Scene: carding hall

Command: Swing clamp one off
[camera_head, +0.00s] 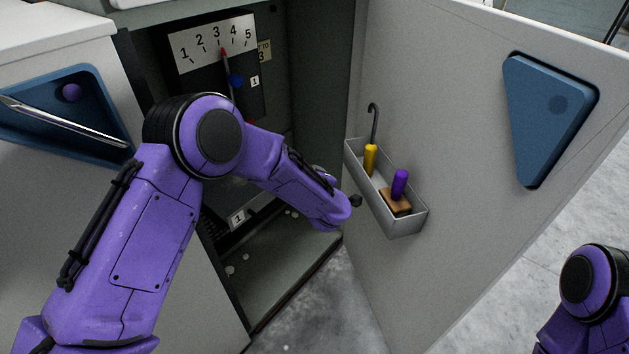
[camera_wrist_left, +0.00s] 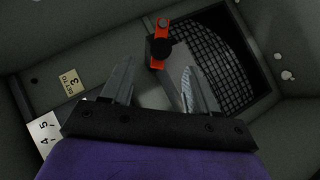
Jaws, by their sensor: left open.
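In the left wrist view, an orange clamp (camera_wrist_left: 159,48) with a black knob sits at the edge of a dark mesh screen (camera_wrist_left: 222,60) inside the cabinet. I cannot read a number on this clamp. My left gripper (camera_wrist_left: 158,68) is open, with its two fingers apart and the clamp just beyond their tips; nothing shows held between them. In the head view my left arm reaches into the cabinet and hides its gripper and most of the clamp area. A tag marked 1 (camera_head: 238,217) shows low inside. My right gripper is out of view.
A dial plate (camera_head: 213,42) numbered 1 to 5 has its red pointer near 3. The open door (camera_head: 450,70) stands right of my left arm, carrying a metal tray (camera_head: 402,225) with a yellow-handled hook (camera_head: 370,160) and a purple-handled brush (camera_head: 398,190).

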